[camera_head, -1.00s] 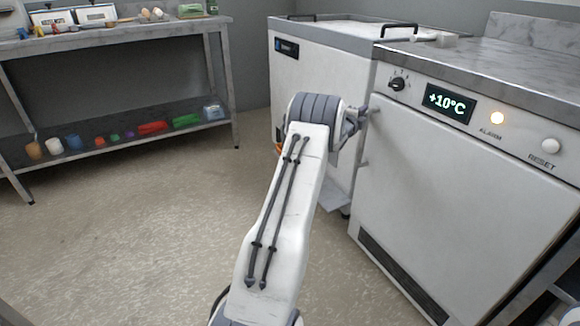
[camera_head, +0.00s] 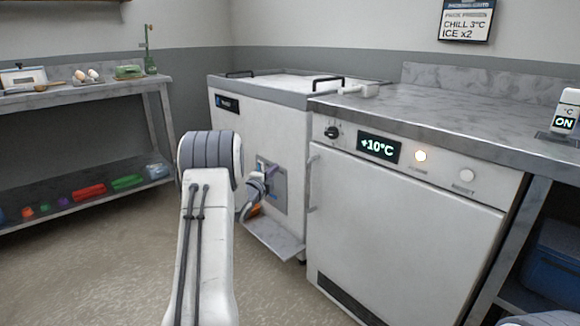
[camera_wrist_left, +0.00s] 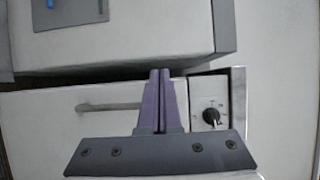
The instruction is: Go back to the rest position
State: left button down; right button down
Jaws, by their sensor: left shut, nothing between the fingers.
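My left arm rises from the bottom of the head view, and my left gripper (camera_head: 258,186) shows just right of its wrist, in front of the white chest unit (camera_head: 235,130). In the left wrist view the two purple fingers of the left gripper (camera_wrist_left: 160,75) are together, with nothing between them. They point toward the gap beside the white appliance front, with its handle (camera_wrist_left: 108,106) and dark knob (camera_wrist_left: 212,116). The fingers seem apart from these surfaces. My right gripper is not seen.
The white cabinet (camera_head: 390,220) with a +10°C display (camera_head: 379,147) stands under a grey counter (camera_head: 440,115) at right. A blue crate (camera_head: 553,262) is at far right. A metal shelf table (camera_head: 100,95) with small items stands at left. Floor (camera_head: 120,270) between is clear.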

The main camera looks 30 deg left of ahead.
pick_arm(q)
jog(key=w+d+n+g+h, duration=0.1)
jog(key=d+n+g+h, duration=0.2)
jog(key=d, duration=1.6)
jog(key=s+d+f+n+g+h, duration=0.15)
jog(key=s+d, duration=0.25)
jog(key=d, duration=0.4)
jog(key=s+d+n+g+y, duration=0.1)
jog(key=s+d+g, duration=0.2)
jog(key=s+d, duration=0.3)
jog(key=s+d+f+n+g+h, duration=0.2)
jog(key=s+d+g, duration=0.3)
jog(key=s+d, duration=0.75)
jog(key=s+f+g+y, duration=0.1)
jog(key=s+g, duration=0.4)
jog(key=s, duration=1.8)
notch_tip(320, 180, up, 38)
jog(key=n+p, duration=0.1)
jog(key=p, duration=3.6)
jog(key=shift+w+d+f+p, duration=0.2)
jog(key=shift+w+p, duration=0.1)
jog(key=shift+p, duration=0.05)
